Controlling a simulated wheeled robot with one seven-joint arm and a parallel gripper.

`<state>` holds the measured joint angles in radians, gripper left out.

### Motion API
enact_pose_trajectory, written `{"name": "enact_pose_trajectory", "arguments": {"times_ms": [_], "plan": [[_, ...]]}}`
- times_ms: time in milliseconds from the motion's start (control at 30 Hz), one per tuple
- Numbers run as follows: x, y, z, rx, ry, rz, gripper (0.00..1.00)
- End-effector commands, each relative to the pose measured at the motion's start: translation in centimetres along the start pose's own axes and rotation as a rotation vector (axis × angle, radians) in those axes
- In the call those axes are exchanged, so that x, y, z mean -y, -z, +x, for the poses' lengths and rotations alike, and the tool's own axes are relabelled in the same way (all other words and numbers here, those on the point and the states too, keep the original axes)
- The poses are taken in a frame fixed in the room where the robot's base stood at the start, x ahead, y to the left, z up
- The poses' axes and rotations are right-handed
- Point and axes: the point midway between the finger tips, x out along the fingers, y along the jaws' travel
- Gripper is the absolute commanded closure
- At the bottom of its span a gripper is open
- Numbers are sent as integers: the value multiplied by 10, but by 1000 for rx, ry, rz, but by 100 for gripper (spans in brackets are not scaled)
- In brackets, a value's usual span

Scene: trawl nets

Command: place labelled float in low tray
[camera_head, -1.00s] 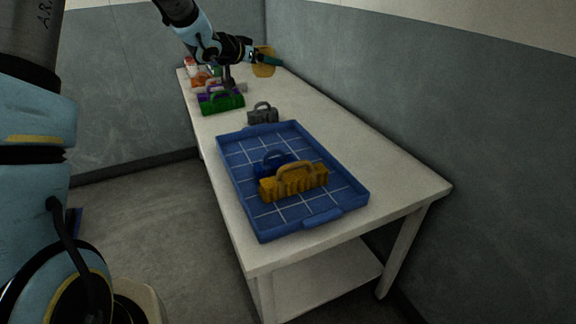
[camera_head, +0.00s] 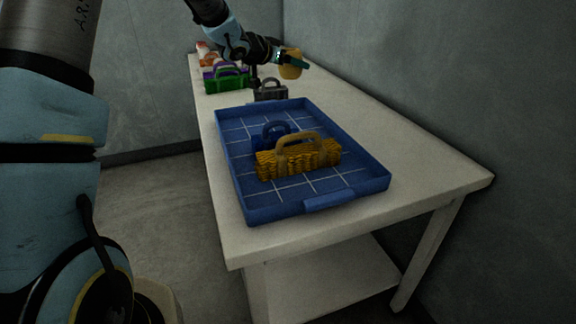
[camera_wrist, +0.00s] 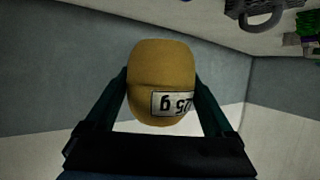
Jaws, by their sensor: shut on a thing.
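My gripper (camera_wrist: 160,100) is shut on a yellow-brown float (camera_wrist: 160,62) with a white label, a finger on each side of it. The label reads upside down, something like "25 g". In the head view the float (camera_head: 291,66) is held above the far part of the table, behind the tray. The low blue tray (camera_head: 349,197) with a white grid lies at the near end of the table. In it stand a yellow handled bundle (camera_head: 300,159) and a dark blue handled one (camera_head: 262,141) just behind. The tray's floor around them is bare.
A grey handled object (camera_head: 270,93) stands just behind the tray. Green and purple handled objects (camera_head: 226,80) and orange and white ones are farther back. The white table (camera_head: 433,172) is clear along its right side, beside a wall.

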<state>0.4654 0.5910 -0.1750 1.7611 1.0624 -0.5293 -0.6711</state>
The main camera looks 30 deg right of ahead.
Motion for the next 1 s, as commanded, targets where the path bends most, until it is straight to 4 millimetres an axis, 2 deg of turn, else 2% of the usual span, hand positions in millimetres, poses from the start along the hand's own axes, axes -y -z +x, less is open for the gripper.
{"name": "enact_pose_trajectory", "arguments": {"times_ms": [33,100,367,600,867,1000], "plan": [[0,-23,10,-1,0,1,69],[0,-34,14,-1,0,1,69],[0,-55,23,0,-1,0,69],[0,-94,39,2,-1,-2,69],[0,-113,47,1,-1,0,69],[0,-132,54,2,-1,-1,69]]}}
